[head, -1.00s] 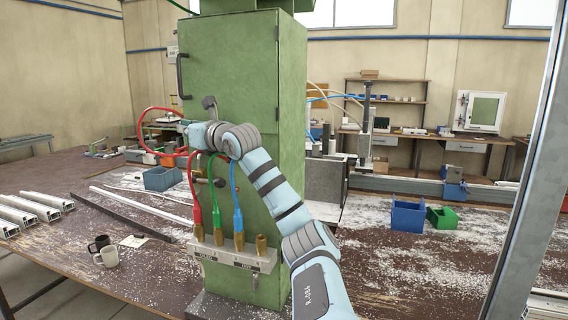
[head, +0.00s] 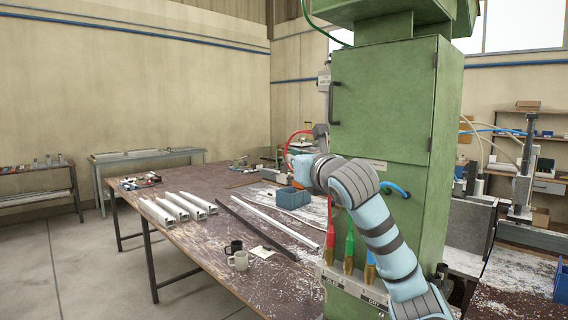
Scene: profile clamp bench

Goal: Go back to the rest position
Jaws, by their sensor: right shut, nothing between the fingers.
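My right arm comes in from the lower right, in front of the green machine cabinet (head: 385,95). The wrist and forearm hide part of the cabinet front and the coloured hoses. I cannot tell how far the gripper is from the cabinet. My left gripper is out of view.
A hose manifold (head: 350,288) juts from the cabinet. Open floor (head: 75,270) lies at left.

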